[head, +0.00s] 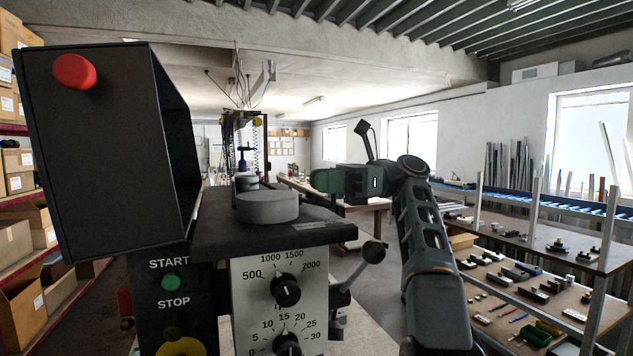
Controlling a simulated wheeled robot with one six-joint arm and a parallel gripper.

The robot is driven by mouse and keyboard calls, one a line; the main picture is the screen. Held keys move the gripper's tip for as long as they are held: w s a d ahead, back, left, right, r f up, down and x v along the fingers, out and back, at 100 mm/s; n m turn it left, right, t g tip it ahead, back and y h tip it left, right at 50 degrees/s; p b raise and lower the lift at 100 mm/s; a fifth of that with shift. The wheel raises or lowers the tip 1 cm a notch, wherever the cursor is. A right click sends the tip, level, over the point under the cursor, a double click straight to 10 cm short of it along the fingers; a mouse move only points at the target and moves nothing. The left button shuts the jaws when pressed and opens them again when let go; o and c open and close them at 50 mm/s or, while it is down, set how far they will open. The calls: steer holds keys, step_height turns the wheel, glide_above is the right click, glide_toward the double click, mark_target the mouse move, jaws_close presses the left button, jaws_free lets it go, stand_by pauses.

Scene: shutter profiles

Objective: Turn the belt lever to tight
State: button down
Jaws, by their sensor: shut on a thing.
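My gripper (340,182) reaches in from the right, beside the top of the grey and black machine. It is shut on a dark green rounded piece (326,180), which looks like a handle grip. The frame does not show clearly whether this is the belt lever's end; what it joins to is hidden behind the machine top. A separate lever with a black ball knob (373,251) slants up from the machine's right side, below my gripper and apart from it. No tight or loose marking is readable.
The dark housing with a red button (74,71) fills the left. A round grey cap (266,207) sits on the machine top (255,235). The front panel (280,300) has two dials. Benches with tools (530,245) stand at right, boxed shelves (20,210) at far left.

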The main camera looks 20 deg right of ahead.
stand_by(0.3)
steer(key=c, duration=0.8)
jaws_free()
steer(key=shift+c, duration=0.2)
steer(key=shift+a, duration=0.25)
